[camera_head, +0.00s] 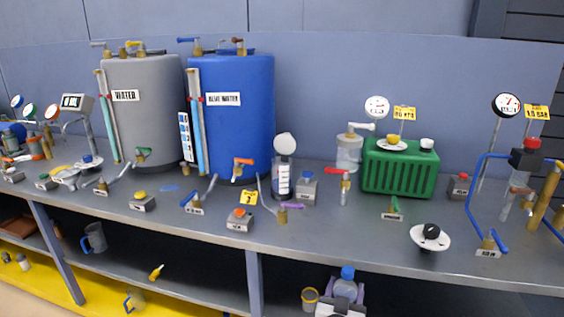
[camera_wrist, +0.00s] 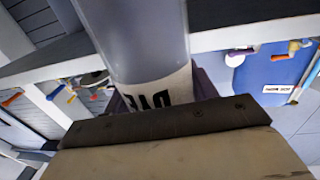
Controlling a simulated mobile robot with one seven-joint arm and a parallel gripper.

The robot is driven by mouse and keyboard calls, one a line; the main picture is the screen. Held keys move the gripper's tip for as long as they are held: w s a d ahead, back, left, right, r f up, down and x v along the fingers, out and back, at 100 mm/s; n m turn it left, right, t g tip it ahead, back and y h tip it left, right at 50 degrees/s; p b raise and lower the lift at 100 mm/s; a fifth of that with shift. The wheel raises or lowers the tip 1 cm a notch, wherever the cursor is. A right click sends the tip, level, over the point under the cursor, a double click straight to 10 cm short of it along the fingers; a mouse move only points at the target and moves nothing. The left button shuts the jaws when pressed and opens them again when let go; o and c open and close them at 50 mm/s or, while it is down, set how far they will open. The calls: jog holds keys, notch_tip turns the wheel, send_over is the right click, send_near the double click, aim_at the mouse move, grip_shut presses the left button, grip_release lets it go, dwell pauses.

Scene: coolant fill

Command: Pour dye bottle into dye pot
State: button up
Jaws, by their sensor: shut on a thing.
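The dye bottle (camera_head: 347,287) is clear with a blue cap, at the bottom edge of the head view. In the wrist view its translucent body (camera_wrist: 140,40) fills the upper middle, with a white label partly reading DYE. My gripper (camera_head: 346,296) is shut on it, with purple fingers on both sides. The bottle looks about upright in the head view. A small jar with a yellow rim (camera_head: 310,298) shows just left of my gripper, apart from the bottle. No pot carries a readable dye label, so I cannot tell which is the dye pot.
The grey bench (camera_head: 330,240) stands behind my gripper, with a lower shelf (camera_head: 200,284). The front edge is fairly clear.

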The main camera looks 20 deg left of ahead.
jog(key=s+f, duration=0.3)
jog(key=f, duration=0.8)
jog(key=s+f+n+y, duration=0.1)
jog(key=s+f, duration=0.3)
jog(key=f, duration=0.8)
jog(key=shift+a+f+y, duration=0.3)
jog(key=shift+a, duration=0.15)
